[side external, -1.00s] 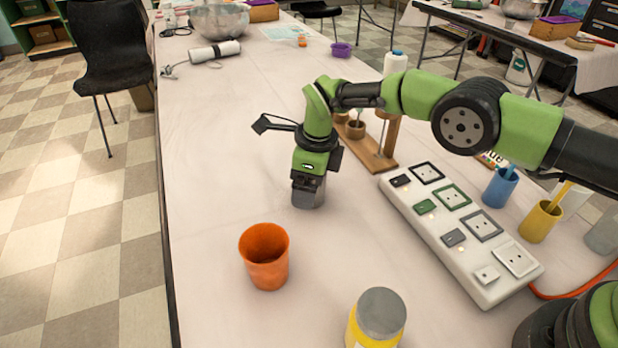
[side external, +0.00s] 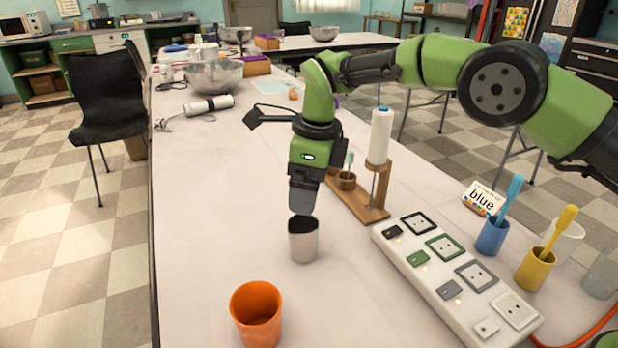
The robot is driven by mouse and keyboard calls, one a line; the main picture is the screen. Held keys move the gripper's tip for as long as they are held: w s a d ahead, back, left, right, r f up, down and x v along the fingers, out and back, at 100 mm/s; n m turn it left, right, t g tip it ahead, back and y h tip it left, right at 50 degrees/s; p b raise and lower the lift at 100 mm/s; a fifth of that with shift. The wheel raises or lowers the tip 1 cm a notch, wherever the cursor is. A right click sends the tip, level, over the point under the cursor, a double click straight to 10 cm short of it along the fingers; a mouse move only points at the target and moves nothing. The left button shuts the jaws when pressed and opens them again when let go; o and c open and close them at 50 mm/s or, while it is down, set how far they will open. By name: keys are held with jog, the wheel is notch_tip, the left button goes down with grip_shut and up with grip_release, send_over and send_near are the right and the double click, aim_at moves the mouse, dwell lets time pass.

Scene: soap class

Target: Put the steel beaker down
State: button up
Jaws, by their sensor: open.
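The steel beaker (side external: 304,246) stands upright on the white table, behind and to the right of the orange cup. My gripper (side external: 303,213) is directly above the beaker, pointing down, with its tip at or just over the rim. The jaws are open. The fingertips are small and dark here, and I cannot tell whether they touch the rim.
An orange cup (side external: 257,314) stands in front. A white socket strip (side external: 455,284) lies to the right, with a wooden stand (side external: 357,201) behind. Blue (side external: 491,236) and yellow (side external: 535,268) cups hold brushes at right. The table's left side is clear.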

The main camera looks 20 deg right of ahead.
jog(key=shift+d+r, duration=0.1)
jog(key=shift+r, duration=0.3)
jog(key=s+d+r+n+t, duration=0.1)
jog(key=s+d+r+n, duration=0.2)
jog(key=r, duration=0.3)
jog(key=s+d+r+n+t+y, duration=0.1)
jog(key=s+d+r+n, duration=0.2)
jog(key=r, duration=0.2)
jog(key=s+d+r+n+t, duration=0.1)
jog(key=s+d+r+n, duration=0.25)
jog(key=r, duration=0.25)
jog(key=s+d+n+t, duration=0.1)
jog(key=s+d+n, duration=0.2)
jog(key=s+n, duration=0.3)
jog(key=s+d+n+t, duration=0.2)
jog(key=s+n, duration=0.3)
jog(key=s, duration=0.7)
jog(key=shift+s+d+f+n, duration=0.3)
jog(key=shift+d+n, duration=0.05)
jog(key=shift+d, duration=0.1)
